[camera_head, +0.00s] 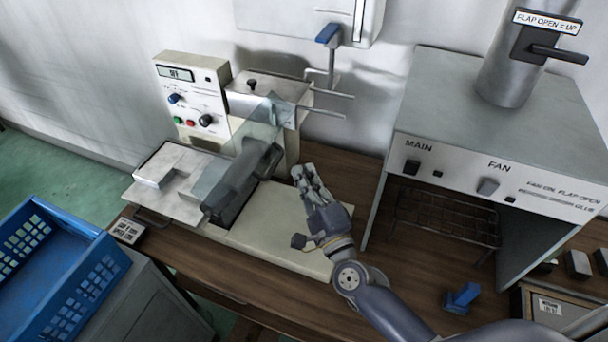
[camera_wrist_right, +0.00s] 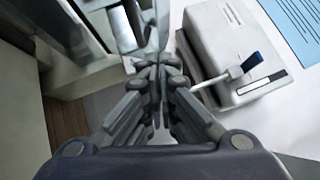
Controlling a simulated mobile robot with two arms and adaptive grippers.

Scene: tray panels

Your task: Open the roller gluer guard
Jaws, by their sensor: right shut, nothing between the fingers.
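The roller gluer (camera_head: 275,225) is a cream machine on the wooden bench, with a control panel (camera_head: 192,98) at its back left. Its guard (camera_head: 256,132) is a clear, greyish panel slanting over the dark roller (camera_head: 243,180); its exact edges are hard to make out. My right gripper (camera_head: 301,174) is just right of the roller and guard, above the cream bed, apart from the guard as far as I can tell. Its fingers (camera_wrist_right: 155,70) are together and empty in the right wrist view. My left gripper is not in view.
A grey hood (camera_head: 490,100) with MAIN and FAN switches stands to the right. A blue crate (camera_head: 85,275) is at the left front. A wall box with a blue-handled lever (camera_head: 328,33) is behind the gluer. A blue object (camera_head: 461,298) lies on the bench.

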